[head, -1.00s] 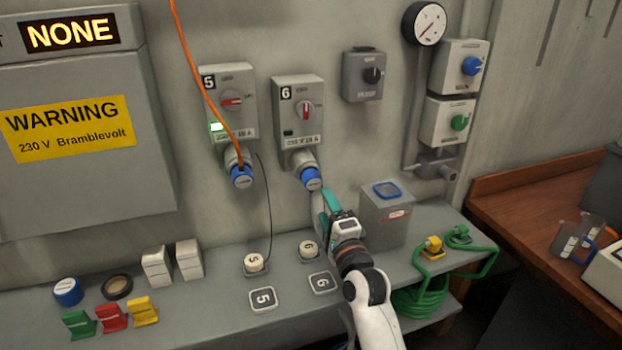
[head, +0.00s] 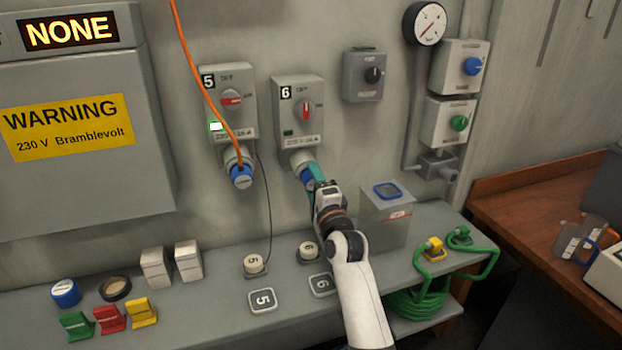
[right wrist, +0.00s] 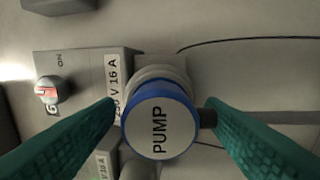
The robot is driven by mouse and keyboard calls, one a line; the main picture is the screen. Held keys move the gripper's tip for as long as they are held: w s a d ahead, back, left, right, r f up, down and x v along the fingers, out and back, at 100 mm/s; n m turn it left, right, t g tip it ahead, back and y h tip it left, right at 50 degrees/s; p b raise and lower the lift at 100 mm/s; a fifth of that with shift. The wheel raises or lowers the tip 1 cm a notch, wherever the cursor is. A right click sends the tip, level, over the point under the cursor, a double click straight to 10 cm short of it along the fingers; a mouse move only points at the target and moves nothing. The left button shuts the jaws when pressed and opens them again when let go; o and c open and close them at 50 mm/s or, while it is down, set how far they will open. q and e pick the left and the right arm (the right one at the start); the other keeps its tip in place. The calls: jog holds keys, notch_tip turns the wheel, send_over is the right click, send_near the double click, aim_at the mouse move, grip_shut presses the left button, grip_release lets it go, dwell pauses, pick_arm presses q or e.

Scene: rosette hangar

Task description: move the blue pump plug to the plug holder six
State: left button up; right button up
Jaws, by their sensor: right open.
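The blue pump plug (head: 306,175) sits in the socket under switch box 6 (head: 298,110). In the right wrist view its round face reads PUMP (right wrist: 158,132), with a blue rim. My right gripper (head: 314,176) is at this plug, partly covering it in the head view. Its teal fingers are open, one on each side of the plug in the right wrist view (right wrist: 160,118). A white round piece marked 6 (head: 308,250) stands on the bench behind a plate marked 6 (head: 321,285); I cannot tell for certain that it is plug holder six. My left gripper is not in view.
Another blue plug (head: 241,177) with an orange cable sits under switch box 5 (head: 229,100), whose green lamp is lit. A grey bin (head: 388,225) stands right of my right arm.

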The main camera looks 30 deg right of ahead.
jog(key=shift+p, duration=0.5)
dwell(1.1)
jog(key=c, duration=1.3)
jog(key=shift+p+v, duration=0.8)
jog(key=shift+v, duration=2.2)
